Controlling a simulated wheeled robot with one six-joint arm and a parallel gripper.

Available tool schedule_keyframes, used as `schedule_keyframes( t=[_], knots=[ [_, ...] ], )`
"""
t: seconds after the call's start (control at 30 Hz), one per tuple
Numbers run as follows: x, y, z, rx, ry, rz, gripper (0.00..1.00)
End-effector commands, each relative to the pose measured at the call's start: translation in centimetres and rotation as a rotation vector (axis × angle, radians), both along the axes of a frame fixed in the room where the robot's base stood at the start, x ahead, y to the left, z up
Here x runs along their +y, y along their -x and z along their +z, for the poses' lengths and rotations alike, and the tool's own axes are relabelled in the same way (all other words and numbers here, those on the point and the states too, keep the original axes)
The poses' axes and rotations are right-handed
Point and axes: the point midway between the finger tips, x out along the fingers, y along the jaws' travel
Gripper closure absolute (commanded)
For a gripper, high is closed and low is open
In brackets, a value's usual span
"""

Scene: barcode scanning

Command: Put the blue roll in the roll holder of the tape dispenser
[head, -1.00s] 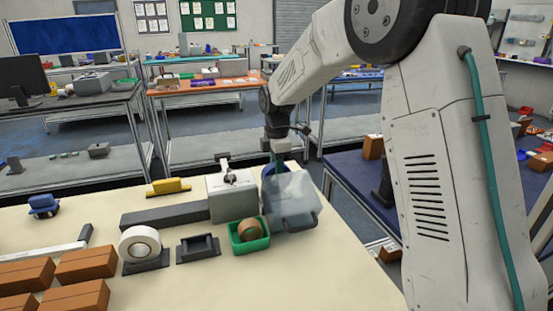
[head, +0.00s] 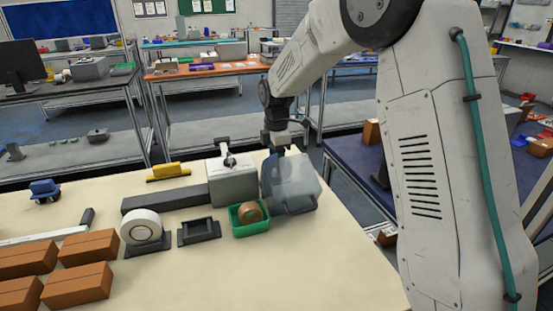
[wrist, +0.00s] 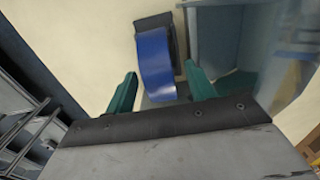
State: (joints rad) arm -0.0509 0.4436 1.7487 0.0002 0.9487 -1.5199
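The blue roll (wrist: 156,66) stands upright on a dark base (wrist: 158,22) in the wrist view. My gripper (wrist: 161,88) has its two green fingers on either side of the roll, with a gap on each side; it is open and holds nothing. In the head view my gripper (head: 281,142) is low behind a translucent bin, which hides the roll and fingertips. An empty dark holder (head: 199,231) stands at the table's middle, possibly the dispenser's roll holder; I cannot tell for sure.
The translucent bin (head: 292,184) is close to my gripper. A green box (head: 249,226) with a brown roll, a white roll (head: 142,227) on a dark base and a grey machine (head: 232,184) stand nearby. Brown boxes (head: 86,249) are at left. The right front table is clear.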

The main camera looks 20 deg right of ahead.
Motion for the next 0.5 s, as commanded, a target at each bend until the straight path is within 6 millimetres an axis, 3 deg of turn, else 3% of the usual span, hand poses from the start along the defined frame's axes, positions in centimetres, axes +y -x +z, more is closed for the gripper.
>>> schedule_keyframes(
  t=[0.17, 0.5],
  knots=[
    [0.0, 0.0, 0.4, -0.001, 0.0, 0.0, 0.46],
    [0.0, -0.1, 5.9, -0.004, 0.0, 0.0, 0.46]
  ],
)
